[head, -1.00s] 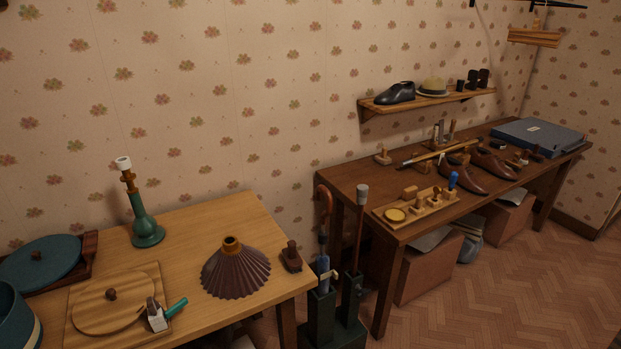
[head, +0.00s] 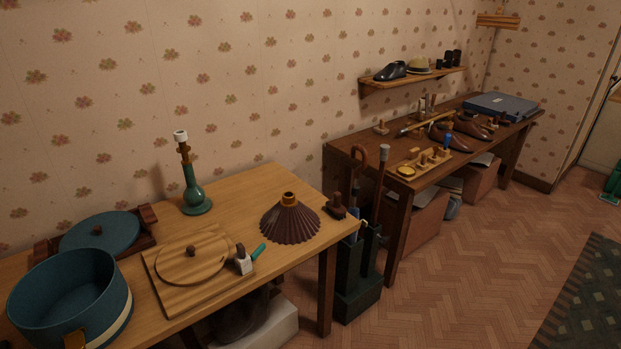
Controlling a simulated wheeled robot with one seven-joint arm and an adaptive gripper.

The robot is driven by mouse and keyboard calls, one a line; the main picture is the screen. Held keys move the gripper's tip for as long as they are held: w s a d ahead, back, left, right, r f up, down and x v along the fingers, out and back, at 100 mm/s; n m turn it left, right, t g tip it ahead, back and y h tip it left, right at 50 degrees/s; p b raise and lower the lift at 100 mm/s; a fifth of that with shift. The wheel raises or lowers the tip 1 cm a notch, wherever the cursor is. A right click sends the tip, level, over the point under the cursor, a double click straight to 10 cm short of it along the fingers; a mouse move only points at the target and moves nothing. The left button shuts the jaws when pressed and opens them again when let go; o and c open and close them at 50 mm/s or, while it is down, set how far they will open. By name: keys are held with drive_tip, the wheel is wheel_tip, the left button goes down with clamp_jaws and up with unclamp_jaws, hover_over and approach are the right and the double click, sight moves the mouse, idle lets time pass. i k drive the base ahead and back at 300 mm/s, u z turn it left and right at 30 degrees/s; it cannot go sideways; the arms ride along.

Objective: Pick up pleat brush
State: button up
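A pleated purple-brown lampshade (head: 290,218) with a brass collar stands on the light wooden table (head: 270,185). To its left, a small tool with a pale block-like head and a teal handle (head: 246,260) lies at the right edge of a wooden board (head: 190,300). To the lampshade's right, a small dark wooden block with a knob (head: 335,208) sits near the table's right edge. Either small item could be the pleat brush; I cannot tell which. My gripper is not in view.
A green lamp base (head: 195,195) stands at the back. A blue round box (head: 70,300) and its lid (head: 100,232) are at left. A dark green stand with canes (head: 358,280) fills the gap to the shoe workbench (head: 350,155).

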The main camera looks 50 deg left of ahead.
sight(336, 210)
drive_tip(key=k, duration=0.2)
drive_tip(key=u, duration=1.8)
drive_tip(key=i, duration=0.25)
drive_tip(key=z, duration=0.1)
